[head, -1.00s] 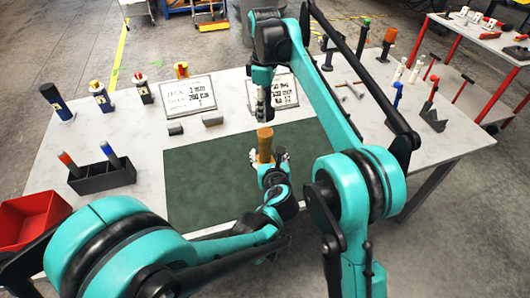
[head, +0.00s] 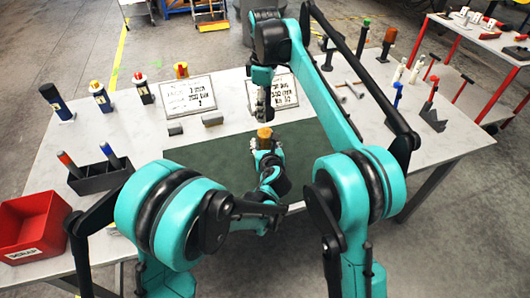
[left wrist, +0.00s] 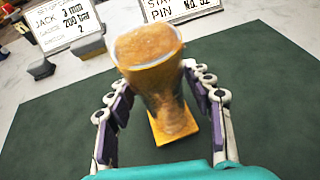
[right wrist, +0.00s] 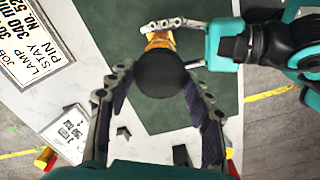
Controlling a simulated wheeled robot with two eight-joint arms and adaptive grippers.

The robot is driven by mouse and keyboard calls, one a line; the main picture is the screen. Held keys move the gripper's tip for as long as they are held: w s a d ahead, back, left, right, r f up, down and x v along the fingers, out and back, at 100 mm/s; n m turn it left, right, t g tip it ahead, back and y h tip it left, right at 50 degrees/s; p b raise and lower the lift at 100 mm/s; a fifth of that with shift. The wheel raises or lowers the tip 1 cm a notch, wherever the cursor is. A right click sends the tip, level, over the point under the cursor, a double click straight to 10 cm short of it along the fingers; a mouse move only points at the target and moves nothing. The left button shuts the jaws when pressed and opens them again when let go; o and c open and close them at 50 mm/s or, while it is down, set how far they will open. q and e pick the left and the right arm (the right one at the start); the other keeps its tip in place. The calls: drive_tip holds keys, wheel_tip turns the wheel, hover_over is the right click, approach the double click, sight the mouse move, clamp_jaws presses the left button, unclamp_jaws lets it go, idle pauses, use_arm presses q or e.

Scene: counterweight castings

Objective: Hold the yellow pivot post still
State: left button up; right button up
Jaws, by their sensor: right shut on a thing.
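The yellow pivot post (head: 264,133) stands on the green mat (head: 210,160). My right gripper (head: 263,113) is above the post and shut on a dark round-ended thing (right wrist: 163,73). In the right wrist view this thing hides most of the post (right wrist: 160,40); the rest of its shape is not clear.
Two written cards (head: 188,97) stand behind the mat, with small grey blocks (head: 212,119) in front of the left one. A black holder (head: 100,178) and a red bin (head: 33,228) are at left.

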use_arm(q)
clamp_jaws()
use_arm(e)
hover_over(265, 132)
drive_tip(key=shift+f, duration=2.45)
drive_tip(key=shift+f, duration=0.1)
drive_tip(key=shift+f, duration=0.8)
drive_tip(key=shift+f, duration=0.55)
